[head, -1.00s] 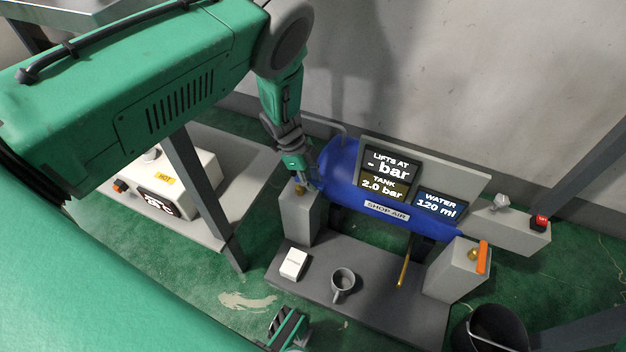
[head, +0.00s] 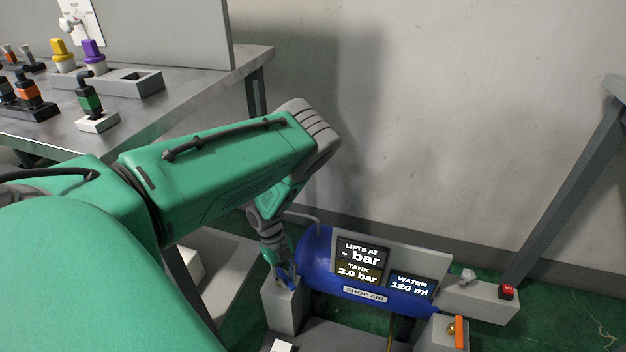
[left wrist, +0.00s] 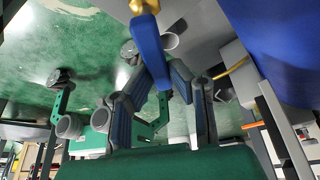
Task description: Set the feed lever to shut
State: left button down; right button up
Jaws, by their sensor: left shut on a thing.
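A blue lever (left wrist: 152,48) with a brass fitting shows in the left wrist view. My left gripper (left wrist: 166,84) is shut on its free end, with a finger on each side. In the head view my left gripper (head: 284,277) is at the top of the grey post (head: 284,309) left of the blue SHOP AIR tank (head: 317,262); the lever there is mostly hidden by the fingers. An orange lever (head: 459,331) stands upright by a brass fitting on the right post. I cannot read which lever is the feed. My right gripper is out of view.
The tank's displays (head: 358,261) read "LIFTS AT - bar", "TANK 2.0 bar" and "WATER 120 ml". A red button (head: 507,292) is on a grey box at right. A metal bench (head: 165,105) with coloured plugs stands upper left. A slanted grey beam (head: 562,200) is at right.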

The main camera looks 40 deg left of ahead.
pick_arm(q)
jog(key=shift+s+m+g, duration=0.25)
jog(key=shift+m+g, duration=0.15)
jog(key=shift+m, duration=0.6)
jog(key=m, duration=0.2)
jog(key=s+m+g+y+p, duration=0.1)
jog(key=shift+s+a+m, duration=0.1)
jog(key=shift+a+m, duration=0.25)
jog(key=shift+m, duration=0.05)
jog(key=m, duration=0.1)
jog(key=m+g+y+p, duration=0.1)
jog(key=m, duration=0.1)
jog(key=shift+s+a, duration=0.4)
jog(key=shift+s+a+m+g+y+p, duration=0.15)
jog(key=shift+a+m+p, duration=0.1)
jog(key=shift+m, duration=0.35)
jog(key=shift+a+m+g+y+p, duration=0.15)
jog(key=shift+m+p, duration=0.05)
jog(key=shift+m, duration=0.4)
jog(key=c, duration=1.5)
grip_release()
jog(key=shift+s, duration=0.1)
jog(key=v, duration=1.2)
jog(key=shift+f, duration=0.1)
